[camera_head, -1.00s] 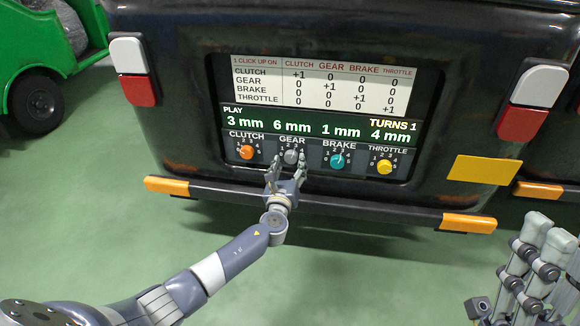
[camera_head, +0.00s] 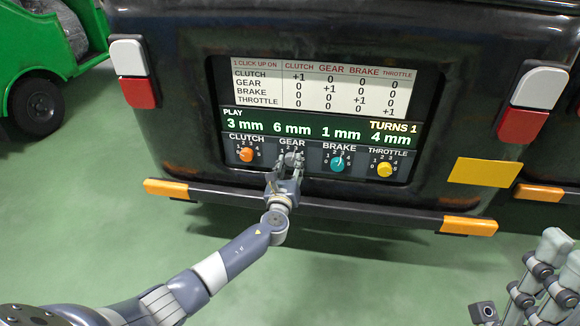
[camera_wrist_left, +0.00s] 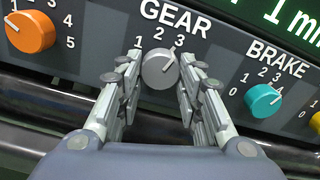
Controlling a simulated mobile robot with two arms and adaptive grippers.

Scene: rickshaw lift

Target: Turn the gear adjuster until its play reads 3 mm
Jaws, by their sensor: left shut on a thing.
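The gear adjuster is a grey round knob (camera_head: 291,157) on the rear panel under the GEAR label. In the left wrist view the grey knob (camera_wrist_left: 158,70) shows a white pointer tilted up and right. The display (camera_head: 300,126) reads 6 mm play above GEAR, and TURNS 1 at its right. My left gripper (camera_head: 289,166) is at the knob, its fingers (camera_wrist_left: 160,80) on both sides of it and shut on it. The fingers hide part of the knob's scale. My right gripper (camera_head: 550,280) is at the lower right, partly cut off, away from the panel.
The orange clutch knob (camera_head: 246,155) is left of the gear knob. The teal brake knob (camera_head: 338,164) and yellow throttle knob (camera_head: 384,170) are to the right. A dark bumper (camera_head: 340,210) with orange ends runs below the panel. A chart (camera_head: 310,86) is above.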

